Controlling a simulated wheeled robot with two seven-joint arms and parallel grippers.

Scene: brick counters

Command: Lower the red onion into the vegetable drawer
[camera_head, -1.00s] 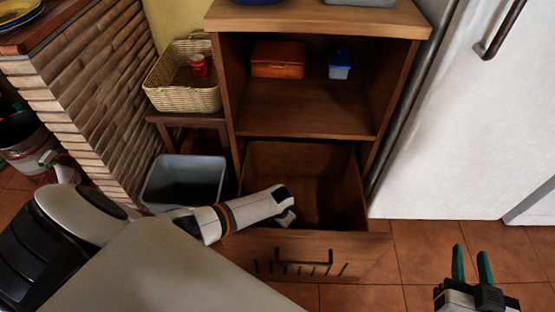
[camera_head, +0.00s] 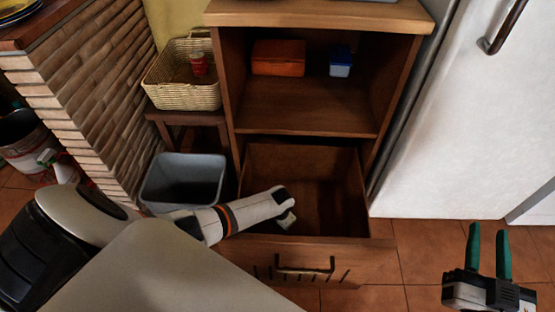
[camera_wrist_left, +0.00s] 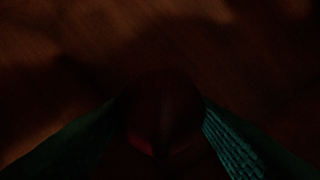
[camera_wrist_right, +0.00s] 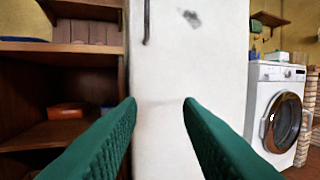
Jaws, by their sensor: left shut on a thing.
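The vegetable drawer (camera_head: 335,262) is pulled out at the bottom of the wooden cabinet, and its inside is dark. My left arm reaches over its left front part, and the left gripper is hidden inside it in the head view. In the dark left wrist view, my left gripper (camera_wrist_left: 160,135) is shut on the red onion (camera_wrist_left: 165,118), a dim reddish round shape between the green fingers. Brown wood lies beyond it; I cannot tell whether the onion touches the bottom. My right gripper (camera_head: 488,248) is open and empty, right of the drawer; its fingers stand apart in the right wrist view (camera_wrist_right: 160,105).
A grey bin (camera_head: 184,180) stands left of the drawer, below a wicker basket (camera_head: 184,92) holding a red can (camera_head: 198,64). An orange box (camera_head: 278,57) and a blue box (camera_head: 340,61) sit on the shelf above. A white fridge (camera_head: 450,130) stands at right.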

